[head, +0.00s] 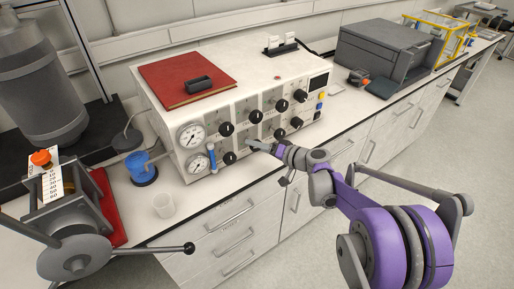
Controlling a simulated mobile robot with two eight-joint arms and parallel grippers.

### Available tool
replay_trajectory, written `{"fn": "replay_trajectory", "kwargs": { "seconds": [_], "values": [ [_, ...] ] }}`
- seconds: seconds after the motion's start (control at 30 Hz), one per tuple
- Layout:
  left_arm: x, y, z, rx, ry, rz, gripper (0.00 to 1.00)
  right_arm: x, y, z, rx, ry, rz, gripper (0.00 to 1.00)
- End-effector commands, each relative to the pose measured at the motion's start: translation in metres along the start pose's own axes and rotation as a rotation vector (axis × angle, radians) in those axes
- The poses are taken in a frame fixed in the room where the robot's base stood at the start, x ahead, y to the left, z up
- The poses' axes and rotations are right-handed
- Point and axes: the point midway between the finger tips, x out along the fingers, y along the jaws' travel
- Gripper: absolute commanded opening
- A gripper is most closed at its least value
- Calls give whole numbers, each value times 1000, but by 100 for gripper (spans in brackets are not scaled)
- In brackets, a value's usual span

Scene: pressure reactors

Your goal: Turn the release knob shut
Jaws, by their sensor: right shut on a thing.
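A white control box (240,85) stands on the bench with two rows of black knobs on its front panel. My right gripper (256,145) reaches in from the right, at the lower row of the panel. It is shut on a knob there, and its fingers hide most of that knob. Labels on the panel are too small to read, so I cannot tell by sight which knob is the release knob or how it is turned. Lower-row knobs show to the left (229,157) and right (280,133) of the gripper. My left gripper is not in view.
Two round gauges (191,135) sit at the panel's left end. A red book (187,78) lies on the box. A lever-handled metal device (75,255) is at front left. A grey case (385,50) stands at right.

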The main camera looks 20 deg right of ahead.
Motion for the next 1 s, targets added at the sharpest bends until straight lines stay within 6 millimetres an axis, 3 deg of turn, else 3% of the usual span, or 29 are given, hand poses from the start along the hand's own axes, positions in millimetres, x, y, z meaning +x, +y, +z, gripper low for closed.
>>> {"fn": "replay_trajectory", "kwargs": {
  "seconds": [1.0],
  "values": [
    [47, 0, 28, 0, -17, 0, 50, 1, 3, 2, 866, 0, -359, 0]
  ]
}}
